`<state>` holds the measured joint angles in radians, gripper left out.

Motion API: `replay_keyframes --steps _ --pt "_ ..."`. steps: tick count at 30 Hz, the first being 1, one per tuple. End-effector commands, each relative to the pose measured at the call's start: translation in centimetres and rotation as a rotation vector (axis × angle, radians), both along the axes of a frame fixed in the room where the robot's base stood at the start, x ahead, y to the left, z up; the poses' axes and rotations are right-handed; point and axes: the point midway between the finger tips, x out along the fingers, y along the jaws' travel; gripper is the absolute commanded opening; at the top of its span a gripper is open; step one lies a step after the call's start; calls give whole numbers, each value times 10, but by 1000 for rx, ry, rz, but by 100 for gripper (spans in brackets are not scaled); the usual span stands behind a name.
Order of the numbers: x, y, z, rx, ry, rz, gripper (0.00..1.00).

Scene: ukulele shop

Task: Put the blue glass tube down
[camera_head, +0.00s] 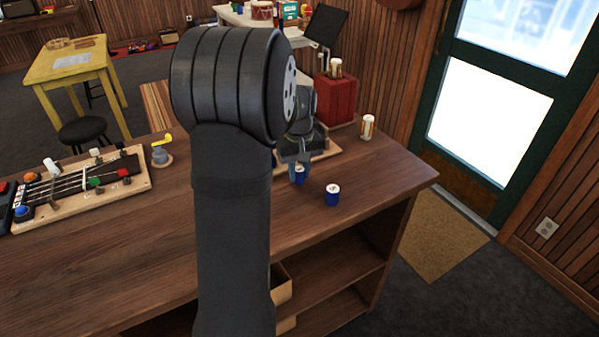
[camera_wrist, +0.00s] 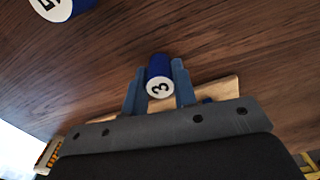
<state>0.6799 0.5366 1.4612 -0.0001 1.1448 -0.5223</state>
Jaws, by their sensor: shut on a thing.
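A blue glass tube (camera_wrist: 158,66) with a white end marked "3" is between the two fingers of my gripper (camera_wrist: 159,84). The gripper is shut on it. In the head view my gripper (camera_head: 298,166) is over the right part of the wooden counter, with the tube (camera_head: 299,177) partly hidden by the fingers. I cannot tell whether the tube touches the counter. A second blue tube (camera_head: 332,196) with a white end stands upright on the counter, a little right and nearer. It also shows in the wrist view (camera_wrist: 77,7), apart from the held one.
A pale wooden board (camera_head: 325,152) lies behind my gripper, partly hidden. A red box (camera_head: 335,97) stands behind it, with a white-and-brown container (camera_head: 367,127) to its right. A stringed board (camera_head: 80,188) lies at left. Bare counter (camera_head: 375,180) lies right of the tubes, up to its edge.

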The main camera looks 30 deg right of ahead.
Motion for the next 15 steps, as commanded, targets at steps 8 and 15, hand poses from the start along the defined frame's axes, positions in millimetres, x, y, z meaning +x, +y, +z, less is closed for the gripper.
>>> replay_keyframes --steps 8,15 --pt "0 0 -5 -1 -1 0 4" --pt "0 0 -8 -1 -1 0 45"
